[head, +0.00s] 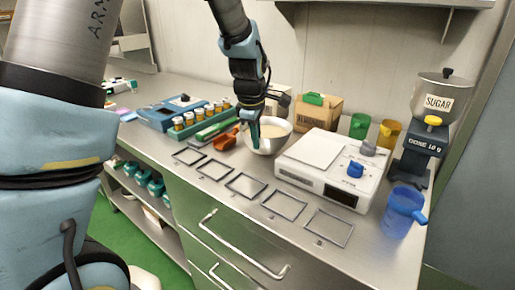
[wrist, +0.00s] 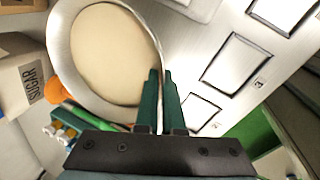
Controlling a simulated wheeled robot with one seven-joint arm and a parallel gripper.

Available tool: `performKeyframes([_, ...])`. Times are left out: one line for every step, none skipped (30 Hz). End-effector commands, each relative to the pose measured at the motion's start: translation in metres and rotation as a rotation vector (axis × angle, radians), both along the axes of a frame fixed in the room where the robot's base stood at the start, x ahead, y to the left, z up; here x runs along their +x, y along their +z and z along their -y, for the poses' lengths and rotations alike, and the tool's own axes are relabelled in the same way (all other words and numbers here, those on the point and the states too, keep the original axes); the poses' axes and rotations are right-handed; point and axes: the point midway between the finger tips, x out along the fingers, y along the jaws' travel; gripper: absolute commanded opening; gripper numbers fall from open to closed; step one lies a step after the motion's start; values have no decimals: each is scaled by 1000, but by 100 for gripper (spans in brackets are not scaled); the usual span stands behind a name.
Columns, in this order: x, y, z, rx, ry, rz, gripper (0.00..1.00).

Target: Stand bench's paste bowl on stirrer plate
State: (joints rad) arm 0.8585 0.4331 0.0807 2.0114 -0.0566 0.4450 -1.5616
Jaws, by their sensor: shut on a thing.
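The paste bowl (head: 280,142) is a metal bowl of cream-coloured paste, upright at the back middle of the bench. In the wrist view the bowl (wrist: 60,55) fills the upper left. My gripper (head: 256,138) points down at the bowl's near left side. Its green fingers (wrist: 160,75) are shut on the bowl's rim. I cannot tell whether the bowl touches the bench. The stirrer plate (head: 313,152) is a white box with a flat square top, a blue knob and a grey knob. It stands just right of the bowl, and its top is empty.
Several dark-outlined frames (head: 245,185) lie along the bench front. An orange scoop (head: 226,141) and a rack of amber bottles (head: 200,118) are left of the bowl. A cardboard box (head: 318,110) stands behind. A blue jug (head: 402,212) and sugar dispenser (head: 425,130) are at right.

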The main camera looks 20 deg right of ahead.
Motion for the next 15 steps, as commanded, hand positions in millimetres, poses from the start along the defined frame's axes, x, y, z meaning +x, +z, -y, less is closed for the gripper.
performKeyframes([2, 11, 2, -8, 0, 8, 0])
performKeyframes([2, 16, 1, -6, 1, 6, 0])
performKeyframes([2, 25, 1, -8, 0, 8, 0])
performKeyframes([2, 30, 2, -8, 0, 7, 0])
performKeyframes([2, 36, 2, -8, 0, 7, 0])
performKeyframes([1, 43, 2, -7, 0, 7, 0])
performKeyframes([1, 47, 1, -5, 0, 6, 0])
performKeyframes([2, 52, 1, -6, 0, 7, 0])
performKeyframes([2, 57, 1, -6, 0, 7, 0])
performKeyframes([1, 61, 2, -7, -1, 6, 0])
performKeyframes([0, 65, 2, -6, -4, 5, 0])
performKeyframes([-2, 70, 4, -7, -13, 5, 0])
performKeyframes([-5, 74, 7, -8, -24, 4, 0])
performKeyframes([-8, 78, 10, -11, -38, 3, 0])
performKeyframes([-15, 84, 15, -14, -60, 2, 0])
